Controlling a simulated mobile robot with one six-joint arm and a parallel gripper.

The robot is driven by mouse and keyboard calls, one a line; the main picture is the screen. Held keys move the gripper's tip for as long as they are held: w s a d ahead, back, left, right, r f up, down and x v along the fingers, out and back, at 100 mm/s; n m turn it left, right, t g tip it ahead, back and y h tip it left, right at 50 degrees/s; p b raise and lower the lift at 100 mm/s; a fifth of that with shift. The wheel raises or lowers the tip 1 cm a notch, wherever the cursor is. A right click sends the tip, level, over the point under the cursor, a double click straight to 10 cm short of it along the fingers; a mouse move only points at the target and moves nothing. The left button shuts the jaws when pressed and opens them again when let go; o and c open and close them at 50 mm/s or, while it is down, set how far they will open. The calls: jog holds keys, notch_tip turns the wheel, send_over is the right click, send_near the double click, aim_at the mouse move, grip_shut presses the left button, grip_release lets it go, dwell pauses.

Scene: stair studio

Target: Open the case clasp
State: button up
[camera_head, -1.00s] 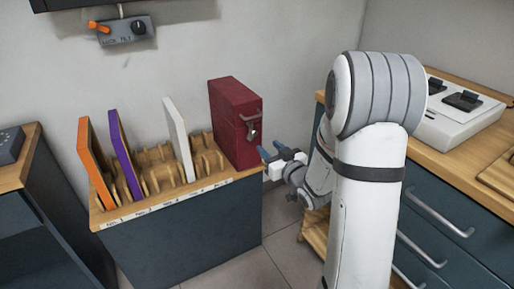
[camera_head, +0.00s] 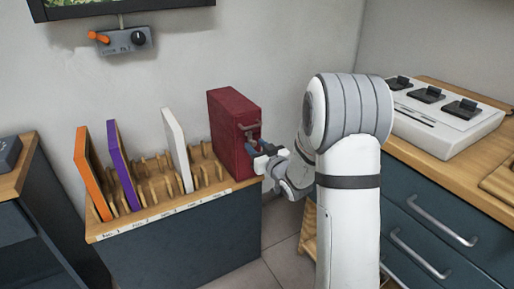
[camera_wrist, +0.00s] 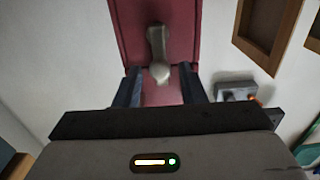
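The dark red case (camera_head: 228,128) stands upright at the right end of the wooden rack. Its metal clasp (camera_wrist: 156,45) hangs on the narrow front face and ends in a rounded knob. In the wrist view the case (camera_wrist: 183,20) fills the top middle. My gripper (camera_wrist: 160,88) is open, with one dark finger on each side of the clasp's knob; I cannot tell whether either finger touches it. In the head view my gripper (camera_head: 254,149) is right at the case's front, and its fingers partly hide the clasp's lower part.
The slotted wooden rack (camera_head: 160,222) holds an orange panel (camera_head: 92,172), a purple panel (camera_head: 124,165) and a white panel (camera_head: 177,149). A wall box with an orange lever (camera_head: 124,41) is above. Drawers (camera_head: 430,225) and a white switch console (camera_head: 440,128) stand at right.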

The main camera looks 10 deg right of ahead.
grip_shut()
jog(key=shift+d+m, duration=0.1)
jog(key=shift+m, duration=0.2)
jog(key=shift+w+d+f+m+p, duration=0.15)
jog(key=shift+d+f+m+p, duration=0.35)
jog(key=shift+m, duration=1.9)
jog(key=shift+w+d+f+m+p, duration=0.15)
jog(key=shift+d+f+m+p, duration=0.3)
jog(key=shift+m, duration=1.95)
jog(key=shift+w+d+f+m+p, duration=0.2)
jog(key=shift+d+m+p, duration=0.45)
jog(key=shift+m, duration=1.75)
jog(key=shift+a+f, duration=0.1)
jog(key=shift+f, duration=0.05)
jog(key=shift+o, duration=0.8)
grip_release()
